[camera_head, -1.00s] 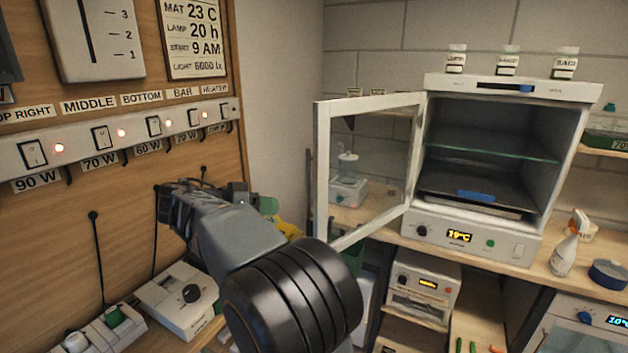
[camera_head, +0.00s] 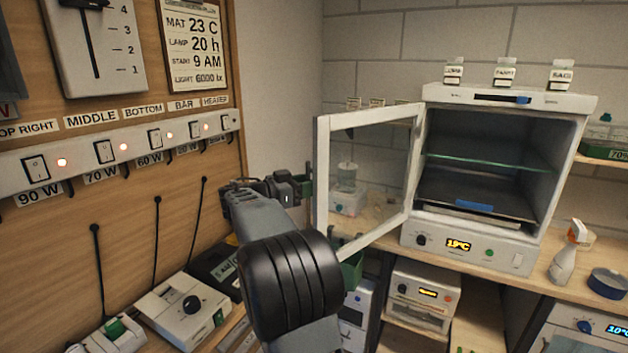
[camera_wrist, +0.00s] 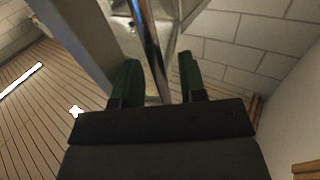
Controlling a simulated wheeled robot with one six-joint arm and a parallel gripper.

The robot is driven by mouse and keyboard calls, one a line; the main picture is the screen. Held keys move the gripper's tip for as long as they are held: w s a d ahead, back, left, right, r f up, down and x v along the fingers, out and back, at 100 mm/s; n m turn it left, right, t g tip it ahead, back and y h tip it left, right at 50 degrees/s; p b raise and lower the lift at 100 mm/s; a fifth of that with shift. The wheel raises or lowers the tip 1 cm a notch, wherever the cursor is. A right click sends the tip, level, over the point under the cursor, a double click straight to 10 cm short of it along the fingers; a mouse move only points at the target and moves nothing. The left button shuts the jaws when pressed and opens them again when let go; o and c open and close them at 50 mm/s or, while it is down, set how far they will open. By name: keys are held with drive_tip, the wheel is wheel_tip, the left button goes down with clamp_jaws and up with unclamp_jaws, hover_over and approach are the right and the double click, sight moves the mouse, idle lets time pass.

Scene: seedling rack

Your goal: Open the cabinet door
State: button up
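The white cabinet (camera_head: 591,118) stands on the counter with its inside exposed. Its glass door (camera_head: 322,182), framed in white, stands swung wide to the left. My gripper (camera_head: 300,188) is at the door's free outer edge in the head view. In the wrist view, the green fingertips of my gripper (camera_wrist: 158,78) are apart. A shiny metal bar (camera_wrist: 150,45), seemingly the door handle, passes between them with gaps showing on both sides. The pale door frame (camera_wrist: 78,40) runs along the left there. Contact with the bar cannot be told.
A wooden wall panel with a switch strip (camera_head: 84,155) and hanging cables is close on the left. A spray bottle (camera_head: 567,255) and a blue round container (camera_head: 608,283) are on the counter (camera_head: 545,270) at right. Bottles stand on the cabinet top.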

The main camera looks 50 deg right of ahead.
drive_tip(key=shift+x, duration=1.15)
clamp_jaws()
